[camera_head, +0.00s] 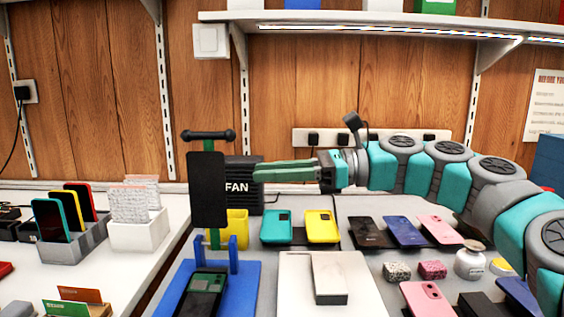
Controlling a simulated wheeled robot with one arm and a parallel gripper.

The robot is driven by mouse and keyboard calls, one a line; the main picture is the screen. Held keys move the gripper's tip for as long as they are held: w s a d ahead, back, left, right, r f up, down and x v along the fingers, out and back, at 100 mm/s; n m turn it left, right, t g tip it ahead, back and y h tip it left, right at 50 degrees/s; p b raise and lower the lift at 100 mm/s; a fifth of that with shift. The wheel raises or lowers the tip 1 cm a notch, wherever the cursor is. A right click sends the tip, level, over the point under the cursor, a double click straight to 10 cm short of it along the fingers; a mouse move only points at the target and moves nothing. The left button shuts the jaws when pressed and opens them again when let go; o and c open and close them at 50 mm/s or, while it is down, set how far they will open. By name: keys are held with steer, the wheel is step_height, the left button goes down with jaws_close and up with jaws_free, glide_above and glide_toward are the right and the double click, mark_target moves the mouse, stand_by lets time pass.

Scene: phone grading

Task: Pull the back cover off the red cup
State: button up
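A flat black back cover (207,190) hangs upright on a stand with a black bar handle (208,135) and a green post. A red cup does not show; whatever holds the cover is hidden behind it. The stand's blue frame (233,254) rises from a blue base (246,281). A phone with its green inside bared (205,291) lies on that base. My gripper (257,172) points left, with its long green fingers a little right of the cover, apart from it in the picture. Whether the fingers are open or shut is not clear from this side.
A black box marked FAN (243,199) stands behind my fingers. A yellow cup (237,228) stands behind the blue frame. Teal and yellow phones (322,227) lie to the right. A white block (329,279) lies on a pale mat (293,277). Phone racks (75,243) stand left.

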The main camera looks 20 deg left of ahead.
steer(key=a+m, duration=0.1)
steer(key=a, duration=0.7)
steer(key=shift+w+y, duration=0.15)
steer(key=shift+y, duration=0.25)
stand_by(0.3)
steer(key=shift+r, duration=0.1)
steer(key=shift+c, duration=0.3)
jaws_close()
steer(key=shift+d+m, duration=0.1)
steer(key=shift+m, duration=0.2)
